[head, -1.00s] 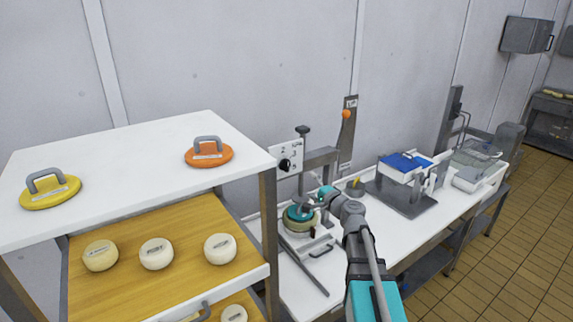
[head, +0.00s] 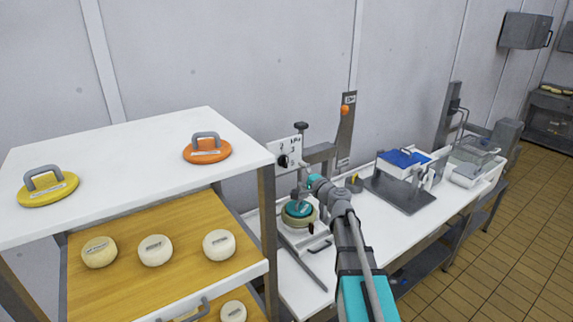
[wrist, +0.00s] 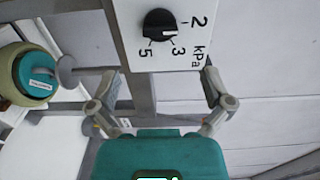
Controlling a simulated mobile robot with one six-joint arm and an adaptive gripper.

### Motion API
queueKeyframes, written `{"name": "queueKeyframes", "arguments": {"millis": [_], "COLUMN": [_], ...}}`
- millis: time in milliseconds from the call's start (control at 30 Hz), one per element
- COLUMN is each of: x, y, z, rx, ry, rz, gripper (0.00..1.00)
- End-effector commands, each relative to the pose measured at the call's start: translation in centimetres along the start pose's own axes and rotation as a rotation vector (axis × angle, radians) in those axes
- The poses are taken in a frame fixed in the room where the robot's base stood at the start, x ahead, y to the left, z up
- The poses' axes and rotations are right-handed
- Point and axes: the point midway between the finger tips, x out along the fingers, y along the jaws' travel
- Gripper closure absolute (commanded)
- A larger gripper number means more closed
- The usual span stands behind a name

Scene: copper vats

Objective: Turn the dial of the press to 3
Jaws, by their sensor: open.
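The press dial (wrist: 158,24) is a black round knob on a white panel (wrist: 120,40) marked 2, 3, 5 and kPa. Its white mark points to the lower right in the wrist view, around the 2 and 3 side; I cannot tell its exact setting. The dial also shows in the head view (head: 284,161). My gripper (wrist: 160,72) is open and empty, its fingers spread below the dial in the wrist view and apart from it. The press holds a cream mould with a teal lid (head: 298,208), also at the left of the wrist view (wrist: 38,72).
A shelf (head: 130,138) with yellow (head: 48,187) and orange (head: 207,150) handled discs and several cheeses stands left of the press. A blue-topped device (head: 404,158) stands on the white bench to the right. The press frame (wrist: 142,95) runs close behind my fingers.

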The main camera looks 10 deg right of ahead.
Motion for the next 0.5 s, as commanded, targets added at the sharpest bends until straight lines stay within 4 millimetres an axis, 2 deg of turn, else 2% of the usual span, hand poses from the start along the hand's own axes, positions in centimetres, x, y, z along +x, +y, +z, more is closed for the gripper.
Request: {"name": "queueKeyframes", "arguments": {"millis": [33, 200, 500], "x": [1.1, 3.8, 7.6], "y": [0.0, 0.0, 0.0], "z": [-0.1, -0.1, -0.1], "rx": [0.000, 0.000, 0.000], "ry": [-0.001, -0.001, -0.001], "rz": [0.000, 0.000, 0.000], "gripper": [0.00, 0.00, 0.00]}}
